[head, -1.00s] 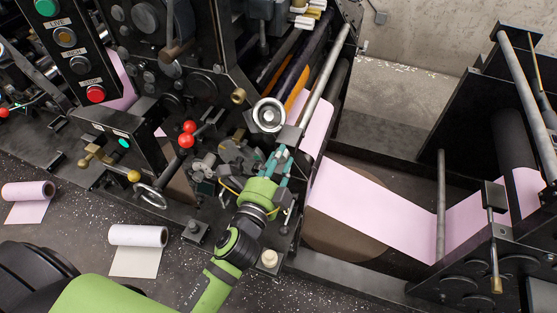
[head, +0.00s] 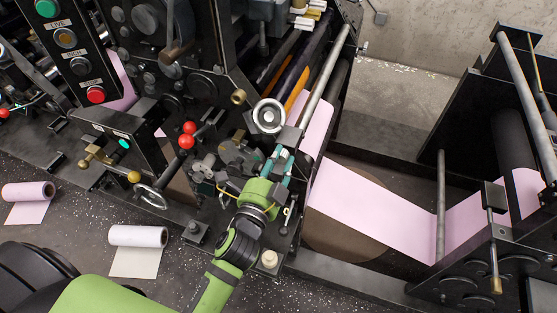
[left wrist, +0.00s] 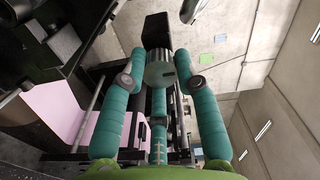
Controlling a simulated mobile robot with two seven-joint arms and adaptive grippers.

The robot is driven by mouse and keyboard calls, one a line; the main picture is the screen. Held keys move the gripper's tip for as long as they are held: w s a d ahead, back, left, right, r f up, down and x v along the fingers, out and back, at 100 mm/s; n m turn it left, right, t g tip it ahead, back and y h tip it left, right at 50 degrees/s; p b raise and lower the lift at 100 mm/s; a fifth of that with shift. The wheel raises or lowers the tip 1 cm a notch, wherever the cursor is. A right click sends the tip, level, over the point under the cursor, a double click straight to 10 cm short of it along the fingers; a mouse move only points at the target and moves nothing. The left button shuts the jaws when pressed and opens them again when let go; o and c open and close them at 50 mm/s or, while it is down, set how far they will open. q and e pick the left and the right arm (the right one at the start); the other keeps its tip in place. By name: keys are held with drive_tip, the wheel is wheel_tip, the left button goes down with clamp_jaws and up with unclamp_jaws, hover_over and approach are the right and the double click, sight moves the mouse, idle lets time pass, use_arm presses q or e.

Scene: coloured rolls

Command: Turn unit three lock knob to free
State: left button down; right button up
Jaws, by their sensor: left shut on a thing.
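My left gripper (head: 279,160) reaches in from the bottom of the head view to the press frame, beside a grey block (head: 289,136) below the silver handwheel. In the left wrist view its teal fingers (left wrist: 160,78) close from both sides on a short, dark, round knob (left wrist: 160,72). A black block (left wrist: 156,30) is just beyond the knob. In the head view the fingers hide the knob, and I cannot read any mark for its turn position. My right gripper is not in view.
The silver handwheel (head: 269,116) and a long steel bar (head: 327,72) are close to the gripper. The pink web (head: 375,208) runs to the right. Loose rolls (head: 138,236) lie on the floor.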

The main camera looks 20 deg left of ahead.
use_arm(q)
drive_tip(key=c, duration=0.9)
unclamp_jaws()
drive_tip(key=s, duration=0.7)
drive_tip(key=shift+s+a, duration=0.1)
drive_tip(key=shift+s, duration=0.15)
